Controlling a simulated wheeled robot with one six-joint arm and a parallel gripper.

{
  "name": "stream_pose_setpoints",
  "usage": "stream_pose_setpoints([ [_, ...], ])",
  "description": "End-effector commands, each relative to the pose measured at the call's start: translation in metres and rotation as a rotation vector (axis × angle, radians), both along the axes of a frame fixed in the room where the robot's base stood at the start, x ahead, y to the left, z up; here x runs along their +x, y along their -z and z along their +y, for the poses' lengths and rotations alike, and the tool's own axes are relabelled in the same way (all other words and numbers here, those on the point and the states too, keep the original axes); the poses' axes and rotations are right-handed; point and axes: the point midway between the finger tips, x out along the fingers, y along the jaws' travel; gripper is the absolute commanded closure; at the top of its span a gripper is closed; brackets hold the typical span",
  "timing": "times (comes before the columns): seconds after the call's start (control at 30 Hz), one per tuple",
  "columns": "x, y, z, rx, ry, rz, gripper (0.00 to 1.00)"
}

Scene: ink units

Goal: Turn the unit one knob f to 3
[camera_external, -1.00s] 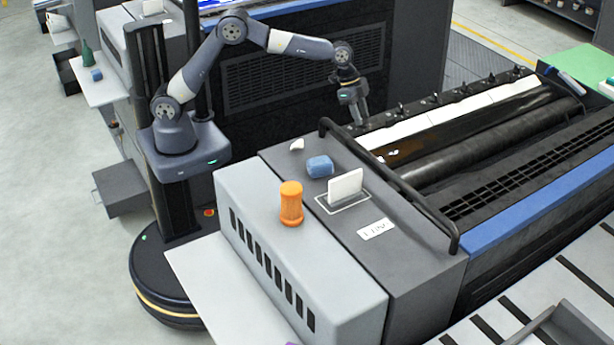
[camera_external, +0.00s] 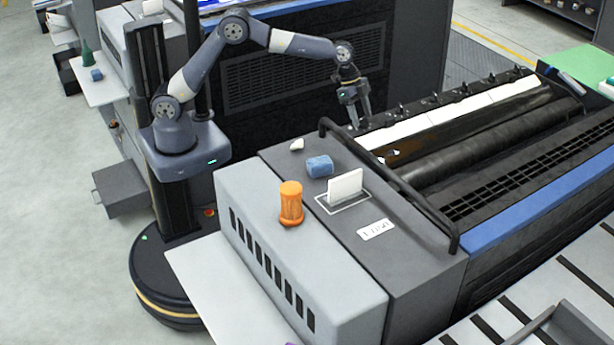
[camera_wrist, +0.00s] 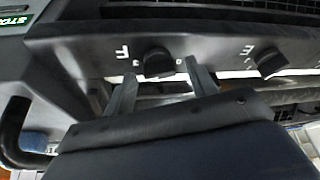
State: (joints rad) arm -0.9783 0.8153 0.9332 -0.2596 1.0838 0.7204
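Knob f (camera_wrist: 158,62) is a black knob on the dark grey ledge of the unit, with a white letter F to its left and small white marks below it; the marks are too small to read. My gripper (camera_wrist: 160,76) is open, with one finger to the left and one to the right of knob f in the wrist view. Whether the fingers touch it I cannot tell. In the outside view my gripper (camera_external: 359,122) points down at the left end of the unit's knob row, where knob f is hidden or too small to make out.
A second knob (camera_wrist: 270,65) marked E sits to the right. A black handrail (camera_external: 395,185) runs along the unit's near side. An orange jar (camera_external: 291,203), a blue block (camera_external: 320,166) and a white card (camera_external: 345,187) stand on the grey cover.

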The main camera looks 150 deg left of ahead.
Motion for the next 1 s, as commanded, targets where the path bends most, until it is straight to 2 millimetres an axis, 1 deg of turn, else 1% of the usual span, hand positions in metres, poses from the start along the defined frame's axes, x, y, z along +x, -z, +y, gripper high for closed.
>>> stream_pose_setpoints([
  [0.23, 0.0, -0.001, 0.0, 0.0, 0.0, 0.001, 0.45],
  [0.33, -0.003, -0.008, -0.001, 0.002, 0.0, -0.002, 0.45],
  [0.47, -0.011, -0.028, -0.003, 0.004, -0.001, -0.002, 0.45],
  [0.7, -0.028, -0.073, -0.01, 0.002, -0.002, -0.001, 0.45],
  [0.8, -0.034, -0.086, -0.011, 0.002, -0.002, -0.001, 0.45],
  [0.9, -0.037, -0.095, -0.013, 0.0, -0.001, 0.0, 0.45],
  [1.0, -0.039, -0.099, -0.014, 0.0, 0.0, 0.0, 0.45],
])
